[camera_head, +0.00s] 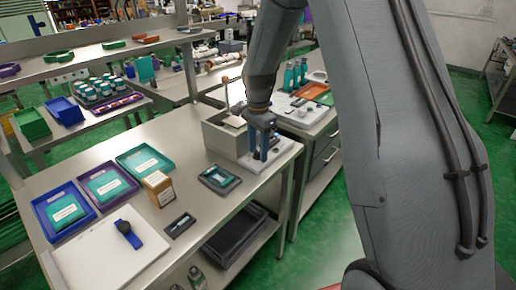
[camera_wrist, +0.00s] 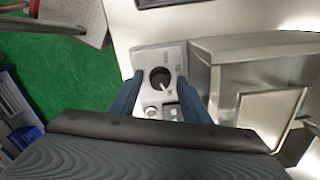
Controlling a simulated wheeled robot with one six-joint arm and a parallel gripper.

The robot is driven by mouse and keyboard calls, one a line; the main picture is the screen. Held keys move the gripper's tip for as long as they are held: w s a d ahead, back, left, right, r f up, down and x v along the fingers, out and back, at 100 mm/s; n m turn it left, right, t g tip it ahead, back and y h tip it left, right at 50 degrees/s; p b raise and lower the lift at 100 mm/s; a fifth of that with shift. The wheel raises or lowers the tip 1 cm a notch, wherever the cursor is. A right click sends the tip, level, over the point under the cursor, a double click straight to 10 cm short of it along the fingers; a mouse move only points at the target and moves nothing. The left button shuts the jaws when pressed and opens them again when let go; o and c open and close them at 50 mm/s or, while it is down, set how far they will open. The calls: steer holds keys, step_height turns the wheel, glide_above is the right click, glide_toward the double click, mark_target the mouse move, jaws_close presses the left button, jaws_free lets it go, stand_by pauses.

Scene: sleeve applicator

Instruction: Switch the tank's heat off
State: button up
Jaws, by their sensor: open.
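The tank (camera_head: 222,136) is a grey, box-shaped metal unit at the far right corner of the table. In the wrist view its steel walls (camera_wrist: 240,52) fill the right side. A light grey control panel (camera_wrist: 145,60) sits beside it with a round black knob (camera_wrist: 160,77) that has a pale pointer. Smaller round and square controls (camera_wrist: 152,111) lie below the knob. My gripper (camera_head: 264,156) points down over the panel, and in the wrist view its blue fingers (camera_wrist: 160,92) are spread, one on each side of the knob, with nothing between them. Contact with the knob cannot be told.
A dark tray (camera_head: 219,179), a cardboard box (camera_head: 158,188) and teal and blue trays (camera_head: 64,209) stand on the table to the left. A white board (camera_head: 105,255) with a blue handheld device (camera_head: 128,234) lies at the front. Another bench with bottles (camera_head: 289,76) stands behind.

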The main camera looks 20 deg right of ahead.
steer(key=shift+c, duration=0.3)
steer(key=c, duration=1)
